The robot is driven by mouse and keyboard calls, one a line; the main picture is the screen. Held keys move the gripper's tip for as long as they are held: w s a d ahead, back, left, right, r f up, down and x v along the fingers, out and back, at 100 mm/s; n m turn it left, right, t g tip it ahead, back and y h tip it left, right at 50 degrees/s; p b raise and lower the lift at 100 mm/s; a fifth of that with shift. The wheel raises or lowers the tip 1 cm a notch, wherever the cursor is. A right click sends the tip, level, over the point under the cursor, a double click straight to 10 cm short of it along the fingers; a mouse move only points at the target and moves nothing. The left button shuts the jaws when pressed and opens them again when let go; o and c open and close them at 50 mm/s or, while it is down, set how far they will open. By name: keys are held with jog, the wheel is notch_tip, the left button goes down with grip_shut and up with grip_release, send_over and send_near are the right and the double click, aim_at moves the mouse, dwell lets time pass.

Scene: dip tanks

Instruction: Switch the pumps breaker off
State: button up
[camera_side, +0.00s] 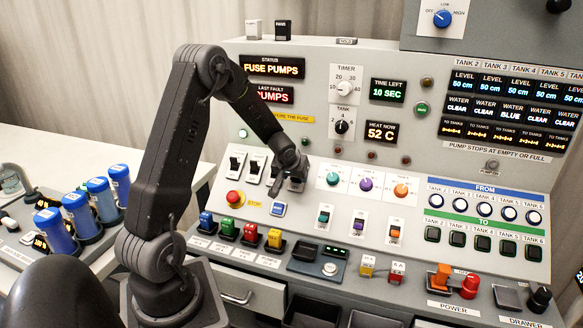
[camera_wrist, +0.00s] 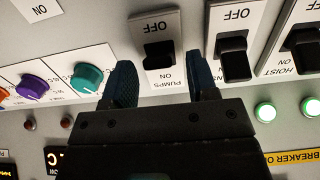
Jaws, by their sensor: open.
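The pumps breaker (camera_wrist: 159,56) is a black lever on a pale plate marked OFF and ON, upside down in the wrist view. In the side view my gripper (camera_side: 289,178) reaches down to the right end of the breaker row and largely hides the pumps breaker.
A neighbouring breaker (camera_wrist: 233,58) lies close beside one finger, with the hoist breaker (camera_wrist: 304,45) beyond it. A teal knob (camera_wrist: 87,78) is close to the other finger. In the side view, a red stop button (camera_side: 234,198) sits below the breakers. The status display (camera_side: 272,67) reads FUSE PUMPS.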

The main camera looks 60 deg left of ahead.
jog(key=v, duration=1.3)
jog(key=shift+s+d+r, duration=0.1)
